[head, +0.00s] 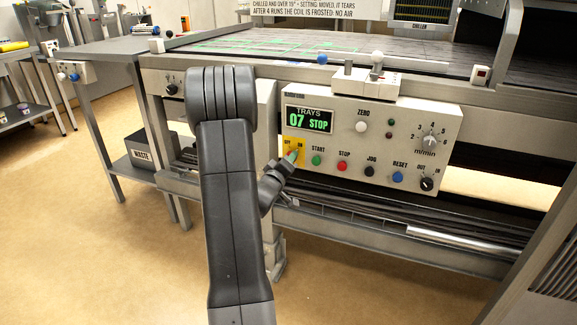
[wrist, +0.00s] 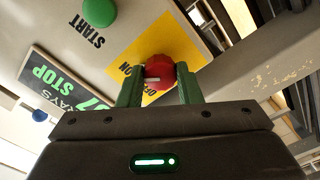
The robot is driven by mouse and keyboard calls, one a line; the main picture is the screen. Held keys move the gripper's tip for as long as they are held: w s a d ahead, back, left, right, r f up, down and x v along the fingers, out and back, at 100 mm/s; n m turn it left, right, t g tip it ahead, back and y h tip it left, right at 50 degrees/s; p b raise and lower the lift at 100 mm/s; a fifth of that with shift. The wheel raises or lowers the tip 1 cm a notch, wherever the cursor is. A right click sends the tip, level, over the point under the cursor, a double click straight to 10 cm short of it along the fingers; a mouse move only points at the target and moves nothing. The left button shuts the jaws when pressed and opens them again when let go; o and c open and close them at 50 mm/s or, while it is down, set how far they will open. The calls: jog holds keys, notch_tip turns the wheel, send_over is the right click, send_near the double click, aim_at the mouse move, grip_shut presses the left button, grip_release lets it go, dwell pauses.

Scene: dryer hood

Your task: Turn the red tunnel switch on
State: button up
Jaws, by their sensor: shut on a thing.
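The red tunnel switch (wrist: 160,68) is a round red knob with a short white mark, on a yellow plate (wrist: 128,52) lettered OFF and ON. In the wrist view my gripper (wrist: 158,86) has its two green fingers on either side of the knob, shut on it. Which label the white mark points at, I cannot tell. In the head view my gripper (head: 292,156) reaches the yellow plate (head: 289,147) at the panel's lower left. There my gripper largely hides the knob.
The grey control panel (head: 430,112) carries a display (head: 309,120) reading TRAYS 07 STOP. Beside the yellow plate is the green START button (head: 316,160), then the red STOP button (head: 344,166). The conveyor frame (head: 455,85) runs above the panel. Open floor (head: 130,255) lies at left.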

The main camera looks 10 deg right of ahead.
jog(key=shift+f+m+b, duration=0.1)
jog(key=shift+m+b, duration=0.25)
jog(key=shift+m, duration=0.45)
jog(key=o, duration=1)
jog(key=shift+c, duration=0.2)
jog(key=shift+s, duration=0.1)
jog(key=p+v, duration=0.2)
jog(key=v, duration=1.1)
jog(key=shift+s+a, duration=0.25)
jog(key=shift+s, duration=0.05)
jog(key=shift+w, duration=0.1)
